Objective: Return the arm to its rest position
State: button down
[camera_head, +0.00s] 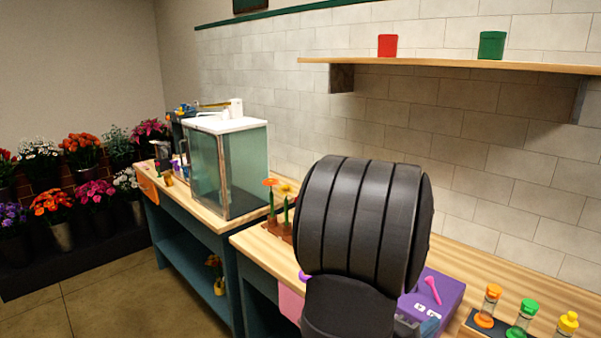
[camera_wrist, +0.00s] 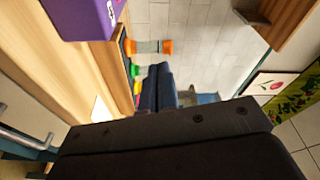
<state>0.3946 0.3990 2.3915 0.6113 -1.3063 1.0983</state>
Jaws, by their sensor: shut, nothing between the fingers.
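My gripper (camera_wrist: 158,72) shows in the wrist view as two dark fingers close together, shut with nothing between them. It points out over the workbench, apart from the objects around it. In the head view my dark ridged arm link fills the middle and hides most of the gripper. The arm is raised above the wooden bench (camera_head: 465,255).
A purple box (camera_head: 446,290) with a pink tool lies beside my arm. Vials with orange (camera_head: 490,305), green (camera_head: 523,318) and yellow (camera_head: 566,324) caps stand at right. A glass cabinet (camera_head: 232,165) stands at left. A shelf (camera_head: 450,66) holds red and green containers.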

jog(key=a+n+t, duration=0.1)
jog(key=n, duration=0.4)
jog(key=s+a+f+n+y, duration=0.1)
jog(key=n, duration=0.3)
jog(key=a+f+n+t, duration=0.1)
jog(key=a+n, duration=0.1)
jog(key=n, duration=0.3)
jog(key=shift+s+n+t+y, duration=0.3)
jog(key=shift+y, duration=0.1)
